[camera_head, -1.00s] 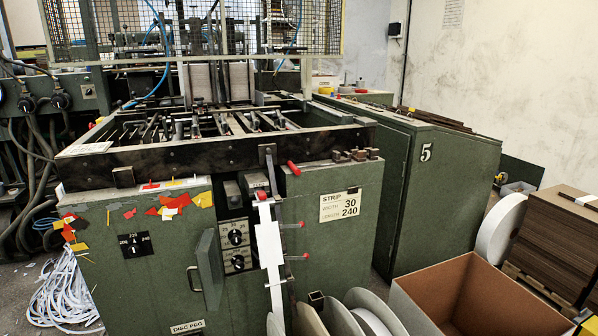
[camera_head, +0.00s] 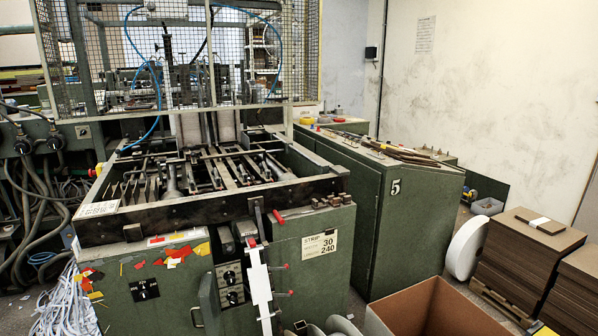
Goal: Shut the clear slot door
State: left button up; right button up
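The green feeder machine (camera_head: 175,280) stands in the middle and left of the head view. A narrow green door panel (camera_head: 209,303) stands swung out from its front, beside the black dials (camera_head: 231,286); its lower end is cut off by the picture's edge. I cannot make out a clear, see-through door for certain. A white strip guide (camera_head: 260,290) with red knobs runs down the front to the right of the dials. Neither of my grippers shows in the view.
An open cardboard box (camera_head: 432,308) stands at the lower right, with greyboard stacks (camera_head: 525,258) and a white reel (camera_head: 465,250) behind it. A green cabinet marked 5 (camera_head: 420,220) stands right of the machine. White strip scraps (camera_head: 65,300) lie at the lower left.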

aim_at(204, 308)
jog(key=j+z, duration=0.2)
jog(key=j, duration=1.8)
jog(key=l, duration=0.25)
jog(key=i+l+z, duration=0.15)
jog(key=k+l, duration=0.05)
jog(key=l, duration=0.05)
